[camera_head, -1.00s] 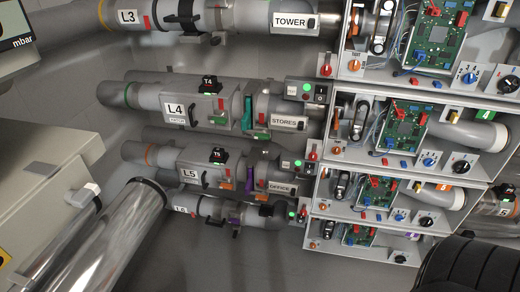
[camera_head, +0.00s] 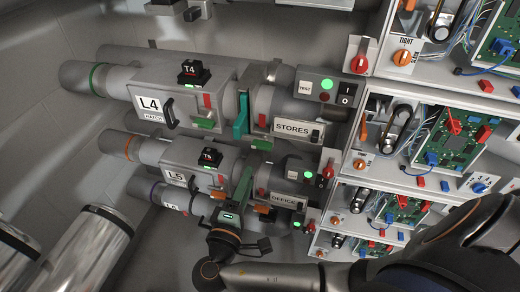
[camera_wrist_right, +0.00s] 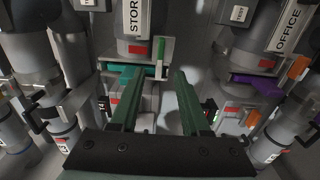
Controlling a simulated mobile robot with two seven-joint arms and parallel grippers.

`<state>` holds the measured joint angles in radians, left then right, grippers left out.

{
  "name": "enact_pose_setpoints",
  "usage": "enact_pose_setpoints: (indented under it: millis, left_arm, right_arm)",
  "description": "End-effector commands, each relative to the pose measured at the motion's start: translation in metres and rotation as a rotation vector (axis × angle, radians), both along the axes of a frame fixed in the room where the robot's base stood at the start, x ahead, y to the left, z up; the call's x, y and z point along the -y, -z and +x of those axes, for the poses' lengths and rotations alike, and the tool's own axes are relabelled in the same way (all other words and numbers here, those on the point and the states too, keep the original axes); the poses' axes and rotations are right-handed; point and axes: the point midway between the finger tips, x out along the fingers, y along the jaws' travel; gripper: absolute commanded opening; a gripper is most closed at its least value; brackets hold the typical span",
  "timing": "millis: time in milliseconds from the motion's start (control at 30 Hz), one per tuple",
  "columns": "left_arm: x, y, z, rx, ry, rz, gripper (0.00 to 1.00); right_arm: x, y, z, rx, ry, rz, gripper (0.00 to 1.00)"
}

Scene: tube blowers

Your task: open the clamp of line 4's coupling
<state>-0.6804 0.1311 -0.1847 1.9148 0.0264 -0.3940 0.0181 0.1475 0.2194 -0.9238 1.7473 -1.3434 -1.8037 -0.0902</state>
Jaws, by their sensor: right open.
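Line 4's coupling (camera_head: 225,93) is the grey pipe unit marked L4, with a T4 block on top. Its teal clamp (camera_head: 241,117) stands across the joint before the STORES pipe (camera_head: 292,128); it also shows in the wrist view (camera_wrist_right: 120,72), near the left finger's tip. Red and green tabs sit on either side of the clamp. My right gripper (camera_head: 242,185) comes up from below, its dark green fingers in front of line 5. In the wrist view the right gripper (camera_wrist_right: 158,80) is open, with nothing held between its fingers. I cannot tell whether a finger touches the clamp. My left gripper is out of view.
Line 5's unit (camera_head: 195,160) lies just below line 4, close to my gripper. Shelves with circuit boards (camera_head: 455,135) stand at the right. Shiny pipes (camera_head: 95,240) stand at the lower left.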

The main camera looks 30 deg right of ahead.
Motion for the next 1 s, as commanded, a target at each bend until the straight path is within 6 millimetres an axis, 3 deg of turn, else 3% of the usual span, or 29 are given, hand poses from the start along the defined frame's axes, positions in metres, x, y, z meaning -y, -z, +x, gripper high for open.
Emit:
enact_pose_setpoints:
  millis: [300, 500, 900, 1000]
  left_arm:
    - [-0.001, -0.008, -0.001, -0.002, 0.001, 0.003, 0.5]
    - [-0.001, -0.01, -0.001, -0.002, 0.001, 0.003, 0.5]
    - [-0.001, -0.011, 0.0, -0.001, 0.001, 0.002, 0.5]
    - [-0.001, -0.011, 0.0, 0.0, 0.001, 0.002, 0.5]
  right_arm:
    - [0.051, -0.002, 0.043, 0.0, 0.002, -0.004, 0.46]
    - [0.071, -0.001, 0.06, -0.002, 0.0, -0.002, 0.46]
    - [0.078, 0.001, 0.066, -0.003, 0.0, 0.002, 0.46]
    - [0.077, 0.001, 0.066, -0.003, 0.0, 0.002, 0.37]
